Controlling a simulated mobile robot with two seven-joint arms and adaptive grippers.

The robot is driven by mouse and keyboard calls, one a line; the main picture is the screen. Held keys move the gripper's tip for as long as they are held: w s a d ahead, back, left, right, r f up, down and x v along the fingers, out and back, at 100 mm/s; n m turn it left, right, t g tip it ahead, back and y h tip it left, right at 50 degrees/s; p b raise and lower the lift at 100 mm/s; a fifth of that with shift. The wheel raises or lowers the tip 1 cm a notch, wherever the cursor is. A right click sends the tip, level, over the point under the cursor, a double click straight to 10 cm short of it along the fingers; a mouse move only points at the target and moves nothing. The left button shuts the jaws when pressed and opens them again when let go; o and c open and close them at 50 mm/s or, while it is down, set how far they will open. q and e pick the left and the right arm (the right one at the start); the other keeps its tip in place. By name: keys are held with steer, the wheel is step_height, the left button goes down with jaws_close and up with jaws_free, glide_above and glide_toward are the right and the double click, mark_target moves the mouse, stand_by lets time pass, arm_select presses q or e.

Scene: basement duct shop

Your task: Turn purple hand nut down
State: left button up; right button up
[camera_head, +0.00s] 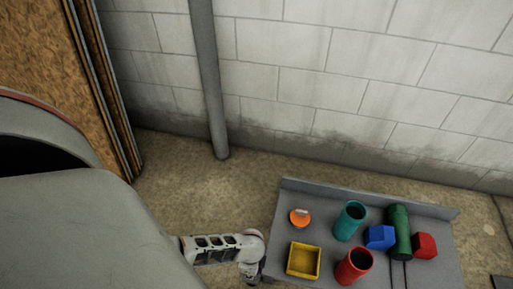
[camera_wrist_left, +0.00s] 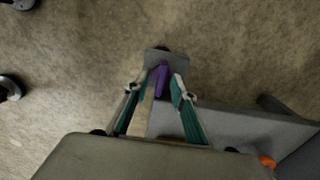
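The purple hand nut (camera_wrist_left: 162,78) shows in the left wrist view as a small narrow shape against a grey plate (camera_wrist_left: 154,58). My left gripper (camera_wrist_left: 159,90) has its two fingers apart, one on each side of the nut. A gap shows between the nut and the fingers, so I see no grip on it. In the head view my left arm comes in low at the table's left edge, and its fingers and the nut cannot be made out there. My right gripper is in neither view.
The grey table (camera_head: 335,205) holds an orange piece (camera_head: 299,218), a yellow tray (camera_head: 290,262), a teal cup (camera_head: 349,222), a red cup (camera_head: 354,266), a blue block (camera_head: 379,237), a green cylinder (camera_head: 400,232) and a red block (camera_head: 425,246). A block wall stands behind.

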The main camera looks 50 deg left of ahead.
arm_select(q)
steer(key=shift+f, duration=0.4)
steer(key=shift+w+r, duration=0.1)
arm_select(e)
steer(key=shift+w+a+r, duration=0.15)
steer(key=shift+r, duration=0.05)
arm_select(q)
jaws_close()
